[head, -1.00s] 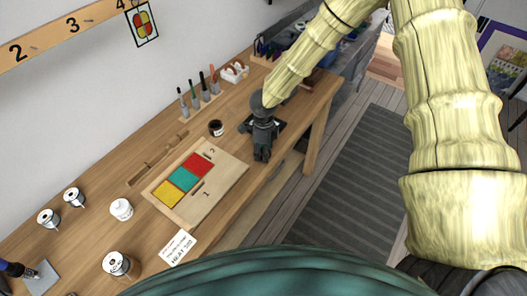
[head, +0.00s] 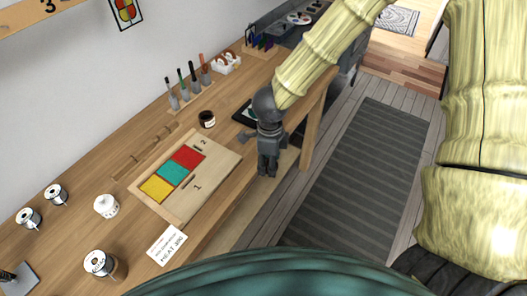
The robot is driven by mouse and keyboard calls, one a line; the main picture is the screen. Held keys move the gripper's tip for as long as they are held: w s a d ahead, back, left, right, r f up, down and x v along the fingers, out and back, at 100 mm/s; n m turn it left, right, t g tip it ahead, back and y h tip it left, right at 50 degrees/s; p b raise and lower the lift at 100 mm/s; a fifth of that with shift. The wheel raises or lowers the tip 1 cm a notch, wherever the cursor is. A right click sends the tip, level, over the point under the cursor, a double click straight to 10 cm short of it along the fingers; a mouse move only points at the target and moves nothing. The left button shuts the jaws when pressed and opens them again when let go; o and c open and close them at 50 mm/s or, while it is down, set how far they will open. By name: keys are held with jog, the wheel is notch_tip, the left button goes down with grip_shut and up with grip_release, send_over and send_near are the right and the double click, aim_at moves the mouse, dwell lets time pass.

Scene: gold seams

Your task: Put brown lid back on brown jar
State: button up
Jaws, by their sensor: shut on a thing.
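The brown jar (head: 207,119) is a small dark jar with a pale label, standing upright on the wooden bench behind the colour-panel board. My gripper (head: 267,173) points downward near the bench's front edge, to the right of the board and well apart from the jar. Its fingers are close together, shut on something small. The held thing is hidden or too dark to make out. I see no brown lid lying loose on the bench.
The board (head: 215,180) with yellow, teal and red panels lies left of my gripper. A dark pad (head: 243,112) lies behind the gripper. Upright tools (head: 188,86) stand at the back. Solder spools, a white jar (head: 106,206) and a card (head: 166,244) are at left and front.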

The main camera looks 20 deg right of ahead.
jog(key=s, duration=0.2)
jog(key=shift+s+a+r+b, duration=0.1)
jog(key=shift+s+r+b, duration=0.05)
jog(key=shift+s+b, duration=0.2)
jog(key=shift+s+r+p, duration=0.2)
jog(key=shift+r+p, duration=0.4)
jog(key=shift+p, duration=0.25)
jog(key=shift+f, duration=0.1)
